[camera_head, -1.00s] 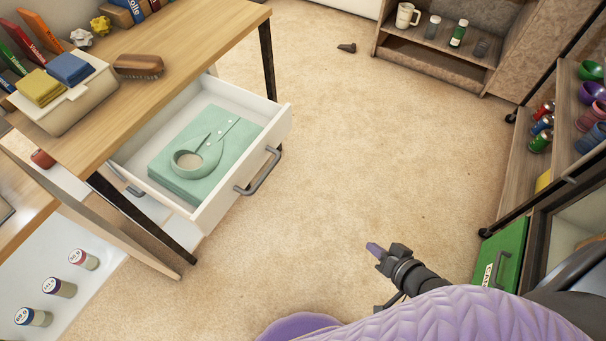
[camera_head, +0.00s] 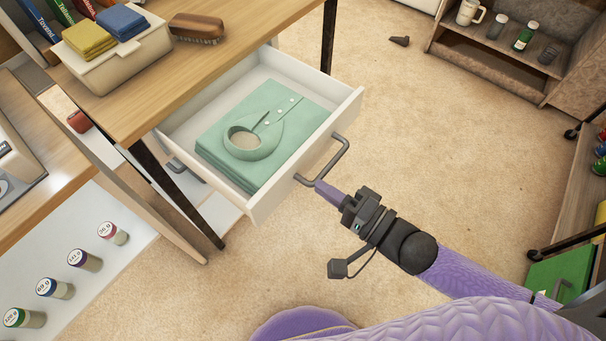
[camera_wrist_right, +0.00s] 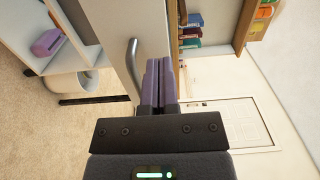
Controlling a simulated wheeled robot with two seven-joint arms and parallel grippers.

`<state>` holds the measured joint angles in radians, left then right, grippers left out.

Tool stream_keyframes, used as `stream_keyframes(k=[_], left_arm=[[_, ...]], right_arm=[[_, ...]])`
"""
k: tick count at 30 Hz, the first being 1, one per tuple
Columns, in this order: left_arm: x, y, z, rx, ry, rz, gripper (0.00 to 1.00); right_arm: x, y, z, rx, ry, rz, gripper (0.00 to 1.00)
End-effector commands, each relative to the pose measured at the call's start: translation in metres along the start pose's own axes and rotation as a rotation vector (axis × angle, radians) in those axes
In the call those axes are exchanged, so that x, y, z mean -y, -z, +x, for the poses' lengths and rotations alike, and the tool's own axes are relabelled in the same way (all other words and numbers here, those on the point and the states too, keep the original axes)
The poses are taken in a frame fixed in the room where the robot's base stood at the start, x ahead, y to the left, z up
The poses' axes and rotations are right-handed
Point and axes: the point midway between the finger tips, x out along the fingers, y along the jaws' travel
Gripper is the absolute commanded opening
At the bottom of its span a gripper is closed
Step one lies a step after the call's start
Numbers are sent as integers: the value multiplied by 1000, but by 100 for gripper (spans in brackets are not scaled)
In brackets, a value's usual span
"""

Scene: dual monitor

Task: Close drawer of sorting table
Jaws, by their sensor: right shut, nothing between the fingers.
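The sorting table (camera_head: 255,35) has a wooden top, and its white drawer (camera_head: 290,172) is pulled out. A folded green shirt (camera_head: 290,120) lies in the drawer. The drawer's grey bar handle (camera_head: 337,158) is on its front. My right gripper (camera_head: 322,187) is shut and empty, with its purple fingertips at the lower left end of the handle; I cannot tell if they touch. In the right wrist view, the shut fingers (camera_wrist_right: 158,75) are close beside the handle (camera_wrist_right: 132,65) and the white drawer front (camera_wrist_right: 115,40). My left gripper is not in view.
A box with folded cloths (camera_head: 115,60) and a brush (camera_head: 197,27) are on the tabletop. Several small jars (camera_head: 85,260) stand on a white surface at lower left. A low shelf (camera_head: 500,65) stands at the back right. The carpet (camera_head: 450,150) in front of the drawer is clear.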

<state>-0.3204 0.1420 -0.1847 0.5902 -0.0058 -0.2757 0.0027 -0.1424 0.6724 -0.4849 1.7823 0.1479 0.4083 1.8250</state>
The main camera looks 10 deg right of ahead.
Motion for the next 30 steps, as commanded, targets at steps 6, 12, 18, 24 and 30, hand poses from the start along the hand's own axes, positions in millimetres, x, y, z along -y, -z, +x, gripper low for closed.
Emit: stream_keyframes(k=[6, 12, 18, 24, 30], left_arm=[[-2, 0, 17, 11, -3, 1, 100], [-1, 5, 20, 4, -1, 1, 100], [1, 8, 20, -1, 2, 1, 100], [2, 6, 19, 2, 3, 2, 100], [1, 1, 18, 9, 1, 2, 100]], right_arm=[[-3, 0, 37, 0, 0, -1, 0], [-1, 0, 49, 0, -2, -1, 0], [0, 0, 49, 0, -2, -1, 0], [0, 0, 50, 0, -1, -1, 0], [1, 0, 62, -1, 0, -1, 0]])
